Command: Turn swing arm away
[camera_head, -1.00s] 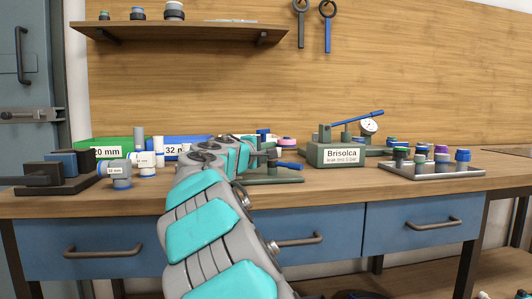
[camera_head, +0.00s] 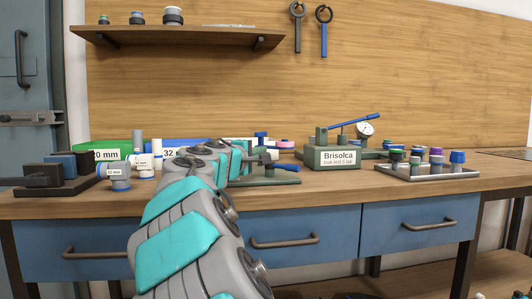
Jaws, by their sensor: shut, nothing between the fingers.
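A low green fixture (camera_head: 268,180) stands on the bench just beyond my arm. A lever with a blue grip (camera_head: 286,167) points right from it; this looks like the swing arm, but I cannot be sure. A blue knob (camera_head: 260,134) stands up behind my wrist. My gripper (camera_head: 268,158) is small in view at the end of my grey and turquoise arm. It is shut and empty, close to the lever's left end. I cannot tell whether it touches the lever. My arm hides the fixture's left part.
The green Brisolca leak tester (camera_head: 333,157) with its blue pump lever stands to the right. A metal tray (camera_head: 428,173) of fittings is farther right. A dark vise-like block (camera_head: 55,180), pipe fittings (camera_head: 119,175) and a green bin (camera_head: 108,153) are at left.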

